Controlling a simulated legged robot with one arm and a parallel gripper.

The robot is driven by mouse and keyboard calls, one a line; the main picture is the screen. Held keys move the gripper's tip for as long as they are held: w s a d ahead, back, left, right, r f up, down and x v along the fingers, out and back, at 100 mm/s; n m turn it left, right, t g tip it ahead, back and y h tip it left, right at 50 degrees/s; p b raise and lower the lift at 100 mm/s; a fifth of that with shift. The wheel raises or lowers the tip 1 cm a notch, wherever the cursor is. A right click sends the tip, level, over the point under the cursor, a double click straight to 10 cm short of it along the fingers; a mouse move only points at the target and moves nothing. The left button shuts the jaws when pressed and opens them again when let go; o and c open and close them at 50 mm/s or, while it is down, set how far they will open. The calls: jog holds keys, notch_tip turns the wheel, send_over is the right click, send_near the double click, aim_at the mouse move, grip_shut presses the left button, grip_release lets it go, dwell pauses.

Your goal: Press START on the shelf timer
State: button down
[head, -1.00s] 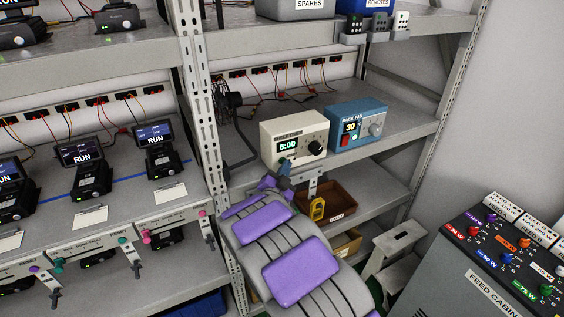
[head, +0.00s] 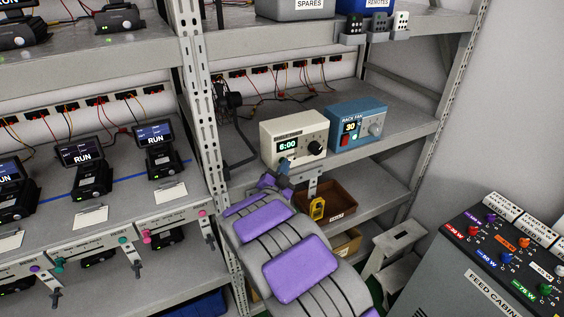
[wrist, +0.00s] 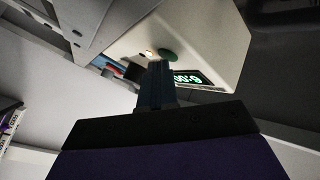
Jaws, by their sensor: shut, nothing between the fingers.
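The shelf timer is a cream box (head: 292,133) on the middle shelf, its green display (head: 288,145) reading 6:00 and a black knob (head: 315,148) to the right.
A blue RACK FAN box (head: 357,125) reading 30 stands right of the timer. A brown bin (head: 341,196) and a yellow padlock-like item (head: 317,208) are below. A rack post (head: 200,110) rises left of my arm. A feed cabinet (head: 490,270) stands at right.

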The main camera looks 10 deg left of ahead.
jog(key=shift+s, duration=0.1)
jog(key=shift+s+d+b, duration=0.4)
jog(key=shift+s+d, duration=0.05)
jog(key=shift+s, duration=0.1)
jog(key=s+d+b, duration=0.1)
jog(key=s, duration=0.1)
jog(key=s+d+b, duration=0.1)
jog(key=s, duration=0.1)
jog(key=shift+d, duration=0.4)
dwell(0.5)
